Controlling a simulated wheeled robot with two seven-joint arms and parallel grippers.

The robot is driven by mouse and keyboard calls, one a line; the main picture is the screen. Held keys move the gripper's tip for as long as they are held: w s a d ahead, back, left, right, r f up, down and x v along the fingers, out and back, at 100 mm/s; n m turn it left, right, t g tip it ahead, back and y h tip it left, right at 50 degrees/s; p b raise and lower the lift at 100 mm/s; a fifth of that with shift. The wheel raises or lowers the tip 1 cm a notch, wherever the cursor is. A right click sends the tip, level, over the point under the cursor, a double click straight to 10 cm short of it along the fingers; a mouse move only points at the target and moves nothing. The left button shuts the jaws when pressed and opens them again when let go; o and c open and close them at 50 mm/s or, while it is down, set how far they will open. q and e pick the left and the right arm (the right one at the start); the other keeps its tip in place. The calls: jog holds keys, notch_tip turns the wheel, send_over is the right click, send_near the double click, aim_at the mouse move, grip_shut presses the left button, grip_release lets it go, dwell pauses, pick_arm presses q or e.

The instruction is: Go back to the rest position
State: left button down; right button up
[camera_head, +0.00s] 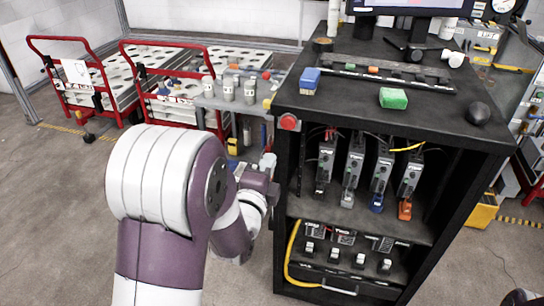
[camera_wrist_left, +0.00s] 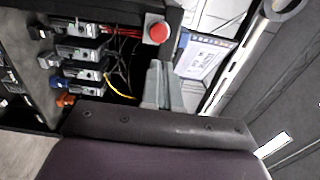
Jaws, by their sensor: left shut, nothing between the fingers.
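My left arm comes in from the lower left in the head view, white and purple. My left gripper (camera_head: 267,163) is just left of the black workstation's front left edge, near its upper shelf. In the left wrist view the grey fingers (camera_wrist_left: 161,86) are together with nothing between them. The gripper's dark body hides the lower part of that view.
The black workstation (camera_head: 290,225) stands close on the right. A red button (camera_head: 289,122) sits on its front corner. Several modules fill its upper shelf. Red-framed carts (camera_head: 165,45) stand behind on the left. Grey floor (camera_head: 60,215) is clear at the left.

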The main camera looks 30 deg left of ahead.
pick_arm(q)
jog(key=shift+w+a+f, duration=0.1)
jog(key=shift+w+f, duration=0.05)
pick_arm(e)
jog(key=shift+w, duration=0.2)
pick_arm(q)
jog(key=s+d+f+n+g+h, duration=0.2)
jog(key=s+f+n+g, duration=0.3)
jog(key=f+n+g, duration=0.55)
jog(key=s+d+n+g+h+p, duration=0.2)
jog(key=s+d+n+g+p, duration=0.1)
jog(key=s+d, duration=0.5)
jog(key=shift+s+d+r+n+g, duration=0.2)
jog(key=shift+d+r+n+g, duration=0.25)
jog(key=shift+n+g, duration=0.65)
pick_arm(e)
jog(key=shift+r, duration=1.6)
